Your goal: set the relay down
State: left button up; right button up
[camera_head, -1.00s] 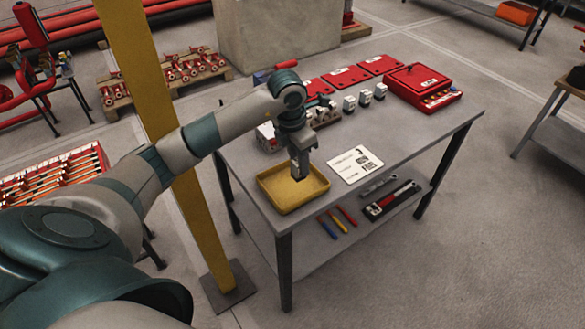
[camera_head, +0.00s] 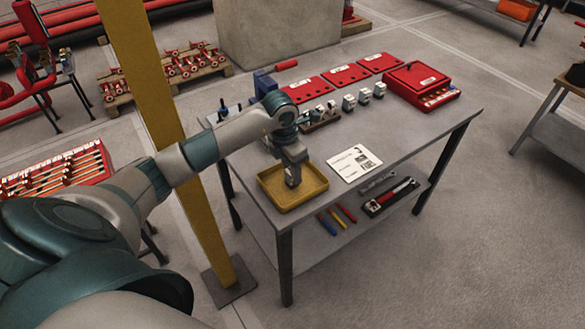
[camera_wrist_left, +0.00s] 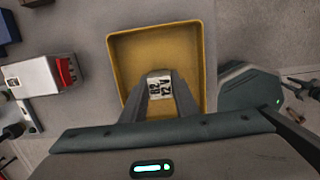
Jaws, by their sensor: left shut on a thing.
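My left gripper (camera_head: 293,184) points down over the yellow tray (camera_head: 312,202) at the table's near left corner. It is shut on the relay (camera_wrist_left: 159,87), whose pale top with the dark marking "R2 12V" shows between the fingers in the left wrist view. The relay is within the outline of the yellow tray (camera_wrist_left: 206,50), which otherwise looks empty. The fingers hide the relay's sides, so I cannot tell if it touches the tray floor. My right gripper is not in view.
A white printed card (camera_head: 356,164) lies right of the tray. Several small relay-like blocks (camera_head: 349,102), red plates (camera_head: 345,74) and a red case (camera_head: 421,84) stand farther back. A white box with a red part (camera_wrist_left: 32,77) is beside the tray. The table's front right is clear.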

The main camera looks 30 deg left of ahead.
aim_at(290, 171)
pick_arm(q)
jog(key=shift+f, duration=0.15)
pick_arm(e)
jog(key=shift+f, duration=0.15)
pick_arm(q)
jog(key=o, duration=1.1)
jog(key=shift+r, duration=0.35)
jog(key=r+b, duration=0.1)
jog(key=r, duration=0.3)
jog(key=r+b, duration=0.1)
jog(key=r, duration=0.1)
jog(key=shift+s+a+r+b, duration=0.1)
jog(key=shift+s+a+b, duration=0.15)
jog(key=shift+s+b, duration=0.15)
jog(key=r, duration=0.3)
jog(key=s+r+b, duration=0.1)
jog(key=r, duration=0.1)
jog(key=shift+a+r, duration=0.1)
jog(key=shift+r, duration=0.05)
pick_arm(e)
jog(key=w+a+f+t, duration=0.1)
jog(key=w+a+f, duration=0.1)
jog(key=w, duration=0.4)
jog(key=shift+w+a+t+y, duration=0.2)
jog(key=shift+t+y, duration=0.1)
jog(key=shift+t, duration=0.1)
pick_arm(q)
jog(key=shift+w, duration=0.1)
